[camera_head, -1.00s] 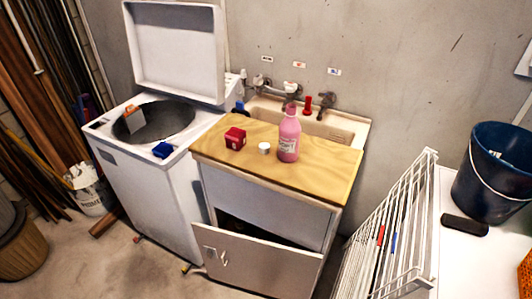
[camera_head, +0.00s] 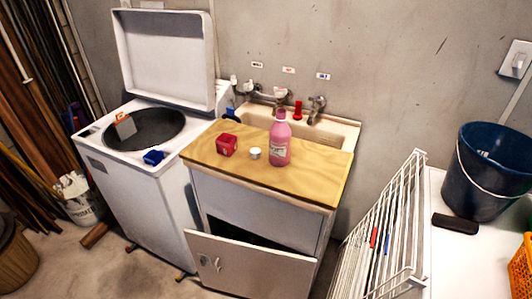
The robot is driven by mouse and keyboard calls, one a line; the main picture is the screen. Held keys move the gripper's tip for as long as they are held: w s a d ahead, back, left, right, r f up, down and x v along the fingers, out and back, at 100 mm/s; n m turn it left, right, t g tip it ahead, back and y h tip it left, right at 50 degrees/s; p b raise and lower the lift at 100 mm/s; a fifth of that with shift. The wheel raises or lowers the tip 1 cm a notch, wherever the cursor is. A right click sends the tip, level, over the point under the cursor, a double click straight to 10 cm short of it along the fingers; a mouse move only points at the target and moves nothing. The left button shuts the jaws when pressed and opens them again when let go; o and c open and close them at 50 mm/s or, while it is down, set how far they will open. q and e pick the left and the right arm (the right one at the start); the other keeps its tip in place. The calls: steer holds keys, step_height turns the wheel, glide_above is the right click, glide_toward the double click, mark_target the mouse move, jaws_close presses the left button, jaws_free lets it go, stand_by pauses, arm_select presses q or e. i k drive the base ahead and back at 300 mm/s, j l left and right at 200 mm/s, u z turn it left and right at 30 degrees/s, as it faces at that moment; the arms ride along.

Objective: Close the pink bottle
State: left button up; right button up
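The pink bottle (camera_head: 280,143) stands upright on the wooden board (camera_head: 315,178) over the sink cabinet. It has a label on its front, and its top looks pink and open, though it is too small to be sure. A small white cap (camera_head: 255,153) lies on the board just left of the bottle, apart from it. Neither of my grippers is in view.
A red box (camera_head: 226,145) sits left of the cap. The sink (camera_head: 340,132) with taps is behind the board. An open washing machine (camera_head: 97,145) stands left, a white drying rack (camera_head: 385,235) right. The cabinet door (camera_head: 240,265) hangs open low in front.

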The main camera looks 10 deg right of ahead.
mark_target(280, 133)
steer(key=i+j+z, duration=0.2)
steer(key=j+z, duration=0.25)
steer(key=i+j+z, duration=0.1)
steer(key=j+z, duration=0.3)
steer(key=i+j+z, duration=0.1)
steer(key=j, duration=0.55)
steer(key=i+j, duration=0.1)
steer(key=j, duration=0.55)
steer(key=i+j+z, duration=0.15)
steer(key=j, duration=0.5)
